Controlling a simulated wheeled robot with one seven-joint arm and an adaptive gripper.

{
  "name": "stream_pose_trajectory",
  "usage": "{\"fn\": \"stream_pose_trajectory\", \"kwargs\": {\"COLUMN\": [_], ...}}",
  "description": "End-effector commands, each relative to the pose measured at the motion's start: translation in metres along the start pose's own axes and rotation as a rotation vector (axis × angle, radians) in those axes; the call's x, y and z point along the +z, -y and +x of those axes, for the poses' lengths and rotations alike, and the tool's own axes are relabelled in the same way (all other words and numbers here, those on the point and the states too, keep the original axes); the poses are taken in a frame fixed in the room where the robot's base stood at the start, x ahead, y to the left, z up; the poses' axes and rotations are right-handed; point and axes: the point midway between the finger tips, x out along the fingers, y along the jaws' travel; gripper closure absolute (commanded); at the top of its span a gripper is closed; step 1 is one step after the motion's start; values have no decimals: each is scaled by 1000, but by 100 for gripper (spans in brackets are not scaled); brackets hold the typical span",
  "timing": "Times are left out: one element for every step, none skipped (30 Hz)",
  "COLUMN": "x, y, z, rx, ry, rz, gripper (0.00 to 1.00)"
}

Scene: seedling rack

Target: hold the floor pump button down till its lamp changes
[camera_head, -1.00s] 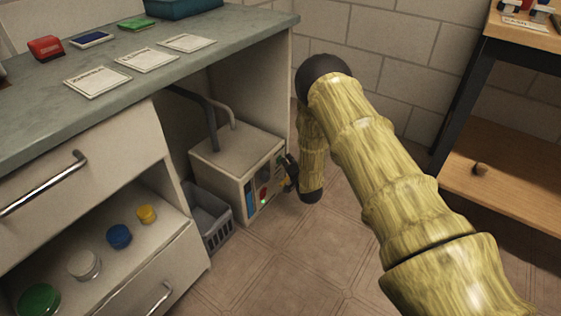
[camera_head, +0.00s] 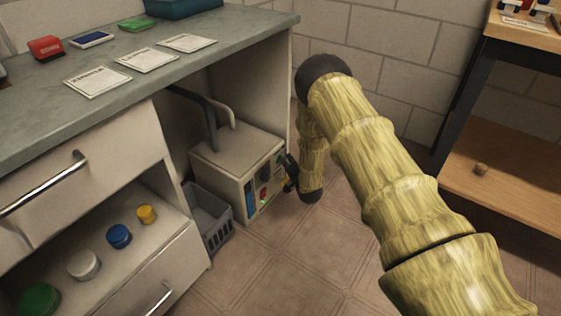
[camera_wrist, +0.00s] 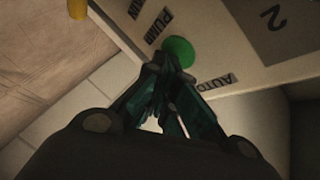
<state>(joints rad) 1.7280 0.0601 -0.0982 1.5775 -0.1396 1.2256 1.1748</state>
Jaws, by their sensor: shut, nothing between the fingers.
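The pump unit (camera_head: 235,158) is a pale box on the floor under the bench, with its control panel facing right. A red part (camera_head: 264,190) and a small green glowing spot (camera_head: 264,202) show low on the panel. In the wrist view, a round green button (camera_wrist: 180,50) sits between the labels PUMP and AUTO. My gripper (camera_head: 284,164) is shut and empty at the upper part of the panel. In the wrist view its fingertips (camera_wrist: 168,62) are at the button's lower edge and overlap it. I cannot tell whether the button is pressed in.
A grey basket (camera_head: 210,222) stands on the floor left of the pump unit. The bench top (camera_head: 35,115) is above. A wooden shelf unit (camera_head: 515,200) stands at right. The floor in front is clear.

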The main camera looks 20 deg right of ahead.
Motion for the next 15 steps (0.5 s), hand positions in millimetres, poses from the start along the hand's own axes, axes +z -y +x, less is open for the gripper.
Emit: {"fn": "stream_pose_trajectory", "kwargs": {"x": [0, 0, 0, 0, 0, -1, -1, -2, -2, -3, -4, -4, -5, -5, -6], "y": [1, 1, 1, 1, 0, 0, 0, 0, -1, -1, -2, -3, -3, -4, -5], "z": [0, 0, 0, 0, 0, -1, -2, -2, -4, -5, -6, -8, -9, -10, -11], "rx": [-1, -1, -1, -1, -1, -1, -1, 0, 0, 0, 0, 0, 0, 1, 1], "ry": [0, 0, 0, 0, 0, 0, 0, 0, 0, 0, 0, 1, 1, 1, 1], "rz": [0, 0, 0, 0, 0, 0, 0, 1, 1, 1, 1, 0, 0, 0, 0], "gripper": [100, 100, 100, 100, 100, 100, 100, 100, 100, 100, 100, 100, 100, 100, 100]}}
